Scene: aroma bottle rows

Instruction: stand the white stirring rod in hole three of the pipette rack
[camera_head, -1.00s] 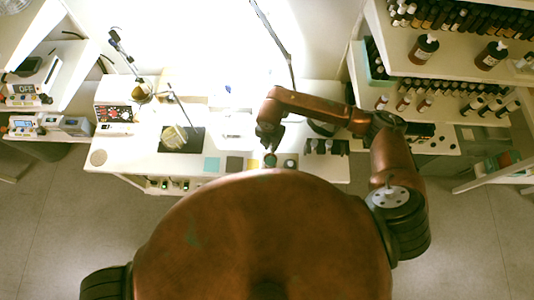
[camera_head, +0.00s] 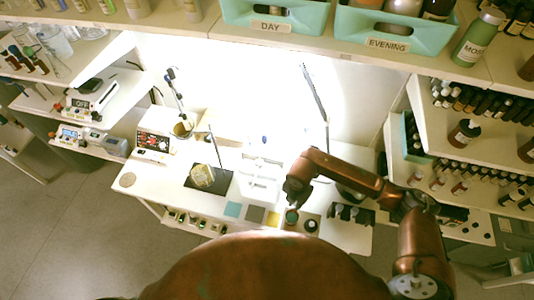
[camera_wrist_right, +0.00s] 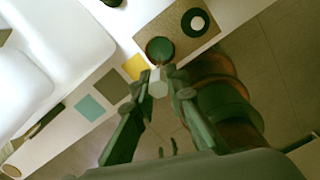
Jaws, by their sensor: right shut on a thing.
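My right gripper (camera_head: 292,200) is over the front of the white bench, just above a round green-topped item (camera_head: 291,216). In the right wrist view the gripper (camera_wrist_right: 159,88) is shut on a small white piece (camera_wrist_right: 156,84), seen nearly end on. It looks like the white stirring rod, but its length is hidden. I cannot make out the pipette rack or its holes for certain. A dark holder (camera_head: 350,214) with several items stands right of the gripper. My left gripper is out of view.
Teal (camera_head: 232,209), brown (camera_head: 254,213) and yellow (camera_head: 273,218) squares lie along the bench front. A black ring-shaped item (camera_wrist_right: 196,22) lies past the green one. A dark mat (camera_head: 222,184) and lamp (camera_head: 316,95) are further back. Bottle shelves (camera_head: 470,150) stand to the right.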

